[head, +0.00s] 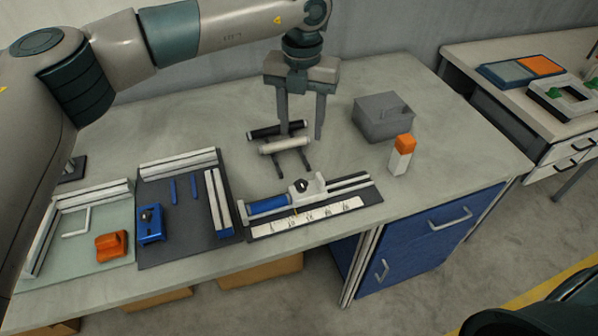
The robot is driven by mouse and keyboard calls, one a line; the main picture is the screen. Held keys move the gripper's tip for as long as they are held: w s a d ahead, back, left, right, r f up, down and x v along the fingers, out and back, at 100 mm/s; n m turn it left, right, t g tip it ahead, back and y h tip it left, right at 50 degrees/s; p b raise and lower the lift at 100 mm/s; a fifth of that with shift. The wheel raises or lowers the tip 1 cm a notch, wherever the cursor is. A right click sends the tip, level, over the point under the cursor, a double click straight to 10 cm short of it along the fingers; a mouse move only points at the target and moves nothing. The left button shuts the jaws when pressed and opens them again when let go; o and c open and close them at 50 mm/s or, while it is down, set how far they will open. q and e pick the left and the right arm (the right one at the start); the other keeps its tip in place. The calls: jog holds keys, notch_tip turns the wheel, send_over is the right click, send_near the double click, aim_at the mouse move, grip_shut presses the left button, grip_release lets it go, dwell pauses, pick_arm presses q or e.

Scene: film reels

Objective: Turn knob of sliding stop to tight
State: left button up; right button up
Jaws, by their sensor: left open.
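The sliding stop (313,189) is a pale block on a rail fixture near the table's front edge. Its small black knob (301,186) faces up; its exact angle is too small to read. A blue cylinder (267,204) lies in the fixture to the left of the stop. A white strip with black marks (307,217) runs along the fixture's front. My left gripper (301,134) points down, open and empty, behind and above the fixture, apart from the knob.
A rack with a black roller (278,130) and a white roller (284,145) stands behind the fixture, near my left gripper. A grey box (382,118) and an orange-topped white block (401,156) stand right. A dark tray (187,243) with blue parts is left.

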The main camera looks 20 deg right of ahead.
aim_at(301, 184)
pick_arm(q)
notch_tip(301, 184, down, 16)
jog(key=p, duration=0.6)
jog(key=shift+p, duration=0.4)
jog(key=shift+f, duration=0.75)
jog(key=c, duration=1.1)
